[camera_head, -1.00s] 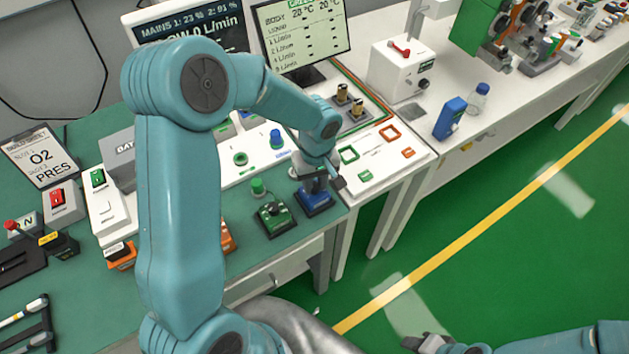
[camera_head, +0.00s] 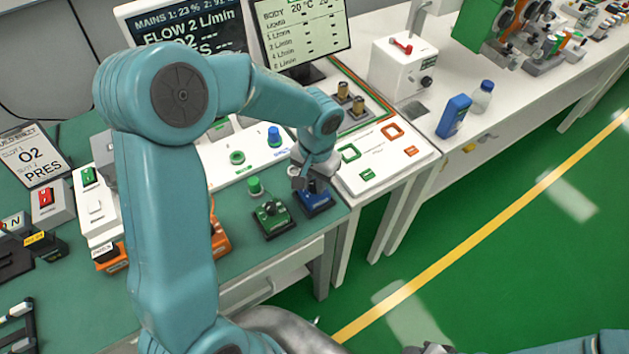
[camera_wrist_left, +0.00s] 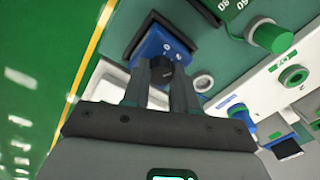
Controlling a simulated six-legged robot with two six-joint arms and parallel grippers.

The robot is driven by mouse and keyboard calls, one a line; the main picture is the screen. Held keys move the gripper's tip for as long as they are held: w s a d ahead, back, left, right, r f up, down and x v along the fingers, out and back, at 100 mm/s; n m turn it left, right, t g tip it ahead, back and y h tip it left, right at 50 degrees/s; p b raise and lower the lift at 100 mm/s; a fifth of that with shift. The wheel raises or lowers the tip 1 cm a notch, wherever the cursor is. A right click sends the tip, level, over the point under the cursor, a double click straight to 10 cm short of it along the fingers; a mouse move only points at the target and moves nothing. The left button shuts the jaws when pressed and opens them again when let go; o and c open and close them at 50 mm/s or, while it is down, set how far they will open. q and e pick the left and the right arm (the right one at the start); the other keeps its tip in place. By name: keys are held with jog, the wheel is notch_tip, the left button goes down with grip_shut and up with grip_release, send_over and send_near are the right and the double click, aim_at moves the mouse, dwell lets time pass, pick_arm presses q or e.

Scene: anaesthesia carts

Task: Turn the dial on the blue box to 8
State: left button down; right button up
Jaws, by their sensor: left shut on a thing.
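The blue box (camera_head: 318,204) sits at the right front corner of the green worktop. My left gripper (camera_head: 313,184) comes down on it from above and hides most of its top. The fingers of my left gripper (camera_wrist_left: 160,82) are shut on the dial, one on each side. My right gripper (camera_head: 428,349) shows only in part at the bottom edge, so its jaws cannot be judged.
A green box with a dial (camera_head: 272,217) stands just left of the blue box. A green knob (camera_head: 254,186) is behind it. A dark screen (camera_head: 190,40) reads "FLOW 2 L/min". A white panel (camera_head: 385,160) lies right of my left gripper. Open green floor is at the right.

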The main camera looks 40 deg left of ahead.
pick_arm(q)
jog(key=m, duration=0.2)
jog(key=shift+m, duration=0.4)
jog(key=m, duration=0.3)
jog(key=shift+m, duration=0.3)
jog(key=m, duration=0.3)
jog(key=shift+m, duration=0.3)
jog(key=m, duration=0.2)
jog(key=shift+m+p, duration=0.4)
jog(key=m+p, duration=0.1)
jog(key=m, duration=0.2)
jog(key=shift+s+r+m, duration=0.1)
jog(key=shift+m, duration=0.2)
jog(key=m+p, duration=0.1)
jog(key=m, duration=0.1)
jog(key=shift+m, duration=0.4)
jog(key=m+p, duration=0.2)
jog(key=m, duration=0.2)
jog(key=shift+h+p, duration=0.3)
jog(key=shift+m+p, duration=0.55)
jog(key=shift+m, duration=0.45)
